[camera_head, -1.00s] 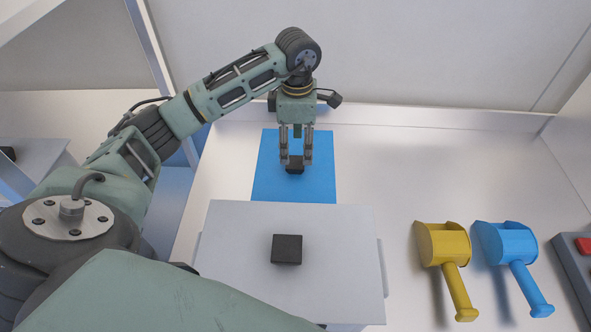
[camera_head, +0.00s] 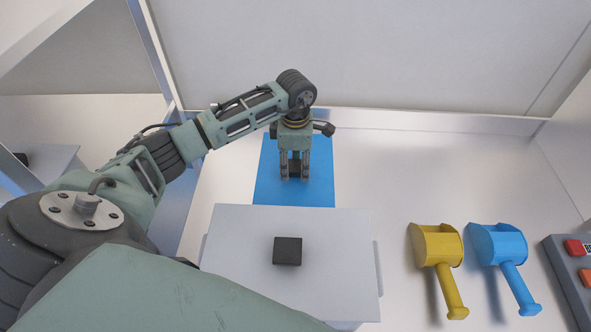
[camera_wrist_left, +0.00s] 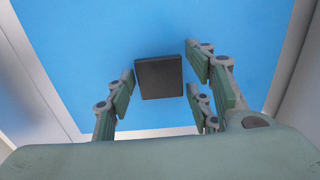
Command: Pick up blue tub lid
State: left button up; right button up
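The blue tub lid (camera_head: 265,188) is a flat blue rectangle with a dark square knob (camera_head: 295,169) at its middle. It lies at the back of the work area in the head view, and its blue surface (camera_wrist_left: 75,60) fills much of the left wrist view. My left gripper (camera_head: 294,179) points down over the lid, its fingers on either side of the knob. In the left wrist view the knob (camera_wrist_left: 159,77) sits between the fingers, with narrow gaps showing, so they look open. My right gripper is not in view.
A grey-white lidded tub (camera_head: 235,240) with a dark knob (camera_head: 287,251) stands in front of the blue lid. A yellow scoop (camera_head: 437,245) and a blue scoop (camera_head: 498,246) lie at right. A grey button box (camera_head: 570,275) is at the right edge. The surface right of the blue lid is clear.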

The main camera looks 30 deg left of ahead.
aim_at(296, 165)
pick_arm(q)
jog(key=c, duration=0.9)
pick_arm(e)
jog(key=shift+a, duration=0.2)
pick_arm(q)
jog(key=shift+r, duration=0.1)
jog(key=shift+w+r+b, duration=0.1)
jog(key=shift+r+b, duration=0.2)
jog(key=shift+r, duration=0.1)
notch_tip(296, 165, up, 9)
jog(key=b, duration=0.2)
jog(key=shift+b, duration=0.3)
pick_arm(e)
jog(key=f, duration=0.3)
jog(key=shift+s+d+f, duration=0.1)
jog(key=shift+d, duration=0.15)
pick_arm(q)
jog(key=shift+r, duration=0.1)
